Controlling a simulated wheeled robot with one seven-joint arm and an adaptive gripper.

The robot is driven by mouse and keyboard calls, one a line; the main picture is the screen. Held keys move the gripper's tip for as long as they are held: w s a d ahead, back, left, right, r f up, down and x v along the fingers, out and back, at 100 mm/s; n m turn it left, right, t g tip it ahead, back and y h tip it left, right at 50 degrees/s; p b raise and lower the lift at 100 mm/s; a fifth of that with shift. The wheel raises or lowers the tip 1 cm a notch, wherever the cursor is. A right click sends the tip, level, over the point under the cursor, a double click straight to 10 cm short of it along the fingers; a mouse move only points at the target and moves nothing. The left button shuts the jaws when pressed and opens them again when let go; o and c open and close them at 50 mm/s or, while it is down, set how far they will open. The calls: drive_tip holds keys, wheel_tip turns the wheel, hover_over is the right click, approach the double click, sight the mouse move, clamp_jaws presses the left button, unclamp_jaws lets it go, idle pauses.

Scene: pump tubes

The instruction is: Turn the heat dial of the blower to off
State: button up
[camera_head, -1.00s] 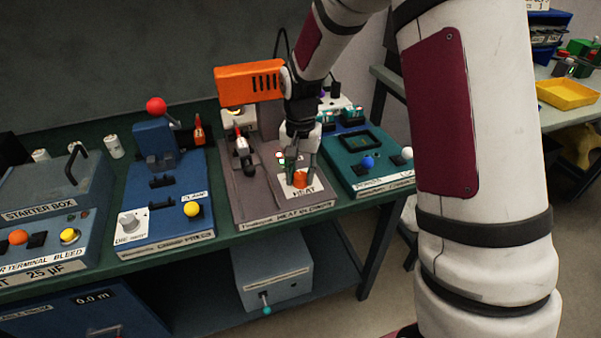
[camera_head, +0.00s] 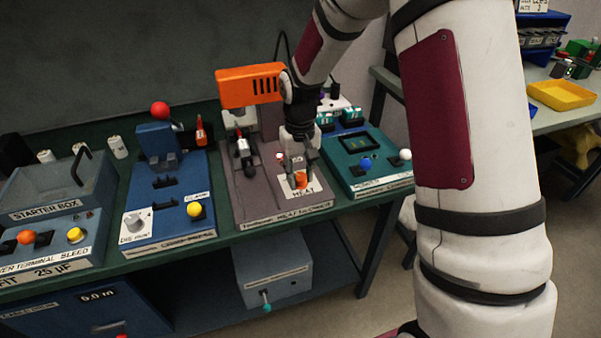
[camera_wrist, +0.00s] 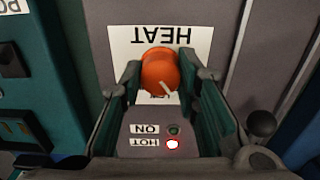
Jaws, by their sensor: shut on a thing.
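The orange heat dial (camera_head: 301,181) sits on a white HEAT plate at the front right of the grey blower base (camera_head: 255,213). In the wrist view the dial (camera_wrist: 160,71) shows a pale pointer line slanting towards the lower right of the picture. My gripper (camera_head: 302,176) points down at the dial, and its fingertips (camera_wrist: 160,80) are on either side of it, shut on it. Below the dial in the wrist view, the red lamp labelled HOT (camera_wrist: 172,144) is lit and the ON lamp (camera_wrist: 173,129) looks dark green. The fingers partly cover the plate's lower lettering.
The orange blower (camera_head: 250,86) stands behind, with a black-knobbed lever (camera_head: 245,158) left of the dial. A teal unit (camera_head: 366,167) with blue and white knobs stands close on the right. A blue crimp press (camera_head: 167,196) stands on the left.

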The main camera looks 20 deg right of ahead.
sight(300, 176)
drive_tip(key=shift+n, duration=1.1)
drive_tip(key=o, duration=1.2)
wheel_tip(300, 176, up, 12)
